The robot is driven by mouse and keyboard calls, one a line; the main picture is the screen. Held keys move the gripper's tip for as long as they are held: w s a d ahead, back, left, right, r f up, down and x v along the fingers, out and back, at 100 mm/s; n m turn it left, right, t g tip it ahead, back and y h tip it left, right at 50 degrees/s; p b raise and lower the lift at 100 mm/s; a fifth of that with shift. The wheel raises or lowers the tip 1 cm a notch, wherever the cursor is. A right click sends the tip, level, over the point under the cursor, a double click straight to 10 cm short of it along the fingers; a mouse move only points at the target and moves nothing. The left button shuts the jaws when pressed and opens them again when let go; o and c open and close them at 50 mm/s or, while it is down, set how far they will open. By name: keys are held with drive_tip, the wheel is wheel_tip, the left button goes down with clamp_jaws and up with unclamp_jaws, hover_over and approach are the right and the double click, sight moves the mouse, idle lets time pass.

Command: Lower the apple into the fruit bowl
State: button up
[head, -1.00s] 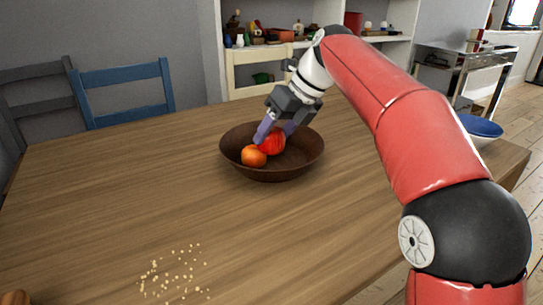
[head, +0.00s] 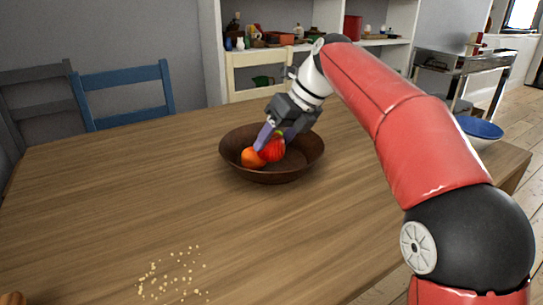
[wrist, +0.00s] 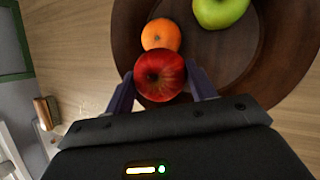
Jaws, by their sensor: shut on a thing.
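The red apple (head: 271,150) is between the fingers of my gripper (head: 269,139), inside the brown fruit bowl (head: 308,153) at its left part. In the wrist view the red apple (wrist: 160,76) sits between the two purple fingers of my gripper (wrist: 162,84), which are shut on it. An orange (head: 251,158) lies in the bowl, just left of the apple; in the wrist view the orange (wrist: 161,35) is close beside it. A green apple (wrist: 220,10) lies further inside the bowl (wrist: 128,30). I cannot tell if the red apple touches the bowl's bottom.
The bowl stands on a wooden table (head: 120,190). Crumbs (head: 172,274) are scattered at the front. A blue bowl (head: 480,129) is at the right. Blue chair (head: 122,90) and pale chair (head: 262,73) stand behind the table. The table left of the bowl is clear.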

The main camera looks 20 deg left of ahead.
drive_tip(key=shift+f+b, duration=0.3)
drive_tip(key=shift+f, duration=0.3)
idle(0.3)
drive_tip(key=o, duration=1.1)
drive_tip(key=p+v, duration=0.2)
drive_tip(key=v, duration=0.5)
drive_tip(key=shift+a, duration=0.1)
drive_tip(key=shift+d+r, duration=0.35)
drive_tip(key=shift+r, duration=0.05)
